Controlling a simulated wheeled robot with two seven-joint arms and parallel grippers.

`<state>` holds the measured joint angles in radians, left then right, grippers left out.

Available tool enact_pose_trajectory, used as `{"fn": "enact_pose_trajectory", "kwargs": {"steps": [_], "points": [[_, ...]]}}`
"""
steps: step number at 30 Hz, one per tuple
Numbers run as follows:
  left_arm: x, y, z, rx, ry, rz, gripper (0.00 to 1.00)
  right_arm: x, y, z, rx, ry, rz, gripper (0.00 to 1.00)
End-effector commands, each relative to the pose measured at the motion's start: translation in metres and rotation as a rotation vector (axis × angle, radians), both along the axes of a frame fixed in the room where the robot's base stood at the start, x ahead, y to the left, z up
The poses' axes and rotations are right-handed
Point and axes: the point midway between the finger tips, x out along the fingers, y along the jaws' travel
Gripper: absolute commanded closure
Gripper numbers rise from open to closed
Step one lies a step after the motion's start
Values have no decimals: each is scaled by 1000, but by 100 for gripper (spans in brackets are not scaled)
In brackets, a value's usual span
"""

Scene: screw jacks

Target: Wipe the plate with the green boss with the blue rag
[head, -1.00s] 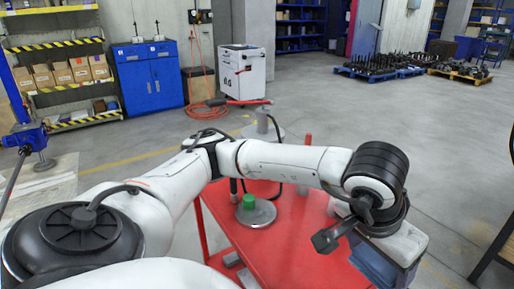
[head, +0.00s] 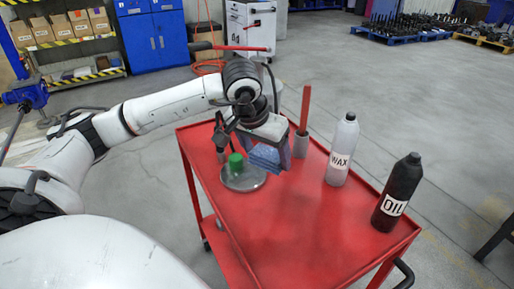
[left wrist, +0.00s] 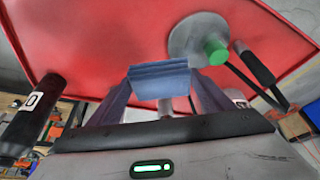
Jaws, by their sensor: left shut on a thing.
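The round grey metal plate (head: 247,184) with the green boss (head: 236,162) lies on the red cart top, towards its far left corner. Both also show at the upper right of the left wrist view, the plate (left wrist: 190,40) and the boss (left wrist: 215,50). My left gripper (head: 272,151) is shut on the folded blue rag (head: 264,158). The rag (left wrist: 160,76) sits between the fingers in the left wrist view. In the head view the rag is just right of the plate and seems above it; I cannot tell whether they touch. My right gripper is not in view.
A white WAX bottle (head: 342,152) and a black OIL bottle (head: 397,192) stand along the right side of the red cart (head: 300,225). A red-handled tool (head: 304,112) stands upright behind the rag. The front of the cart top is clear.

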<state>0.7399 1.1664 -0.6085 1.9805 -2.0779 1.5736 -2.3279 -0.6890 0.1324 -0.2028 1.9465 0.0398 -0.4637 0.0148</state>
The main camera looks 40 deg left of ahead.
Motion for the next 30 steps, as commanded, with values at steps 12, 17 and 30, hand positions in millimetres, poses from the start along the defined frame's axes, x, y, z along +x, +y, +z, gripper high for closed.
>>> {"fn": "enact_pose_trajectory", "kwargs": {"steps": [12, 17, 30], "points": [[1, 32, -17, -1, -1, 24, 44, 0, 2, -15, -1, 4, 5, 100], [1, 31, -32, -1, 0, 24, 44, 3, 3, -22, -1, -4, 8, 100], [1, 31, -68, -1, -1, 24, 44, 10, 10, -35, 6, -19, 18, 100]]}}
